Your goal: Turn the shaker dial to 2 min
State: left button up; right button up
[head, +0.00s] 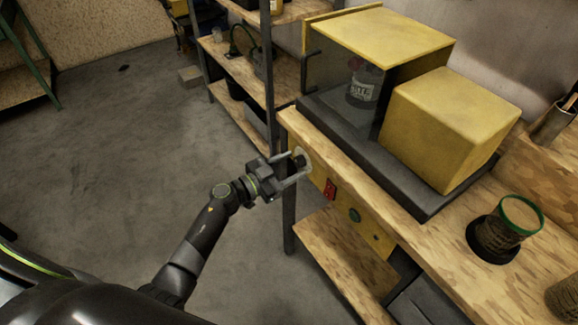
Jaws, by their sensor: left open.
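The shaker dial (301,156) is a small round knob at the left end of the yellow front panel (378,240) on the bench edge. My left gripper (298,165) is open with its fingertips right at the dial. The fingers partly cover the dial, so its pointer and time marks cannot be read. I cannot tell whether the fingers touch it. A red switch (330,190) and a round green button (354,215) sit further right on the same panel. My right gripper is out of view.
A yellow machine (390,35) with a dark window and a bottle (362,86) inside stands on the bench. A yellow box (455,125) adjoins it. A green-rimmed cup (505,225) stands at right. Shelves (240,65) stand behind. The floor (110,150) at left is mostly clear.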

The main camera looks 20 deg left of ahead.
pick_arm(q)
jog(key=c, duration=1)
jog(key=shift+m, duration=0.4)
jog(key=m+p, duration=0.1)
jog(key=m, duration=0.1)
jog(key=shift+m, duration=0.4)
jog(key=m, duration=0.3)
jog(key=shift+m, duration=0.4)
jog(key=m, duration=0.5)
jog(key=shift+f, duration=0.1)
jog(key=m+b, duration=0.1)
jog(key=m, duration=0.3)
jog(key=shift+m+b, duration=0.85)
jog(key=shift+m, duration=0.85)
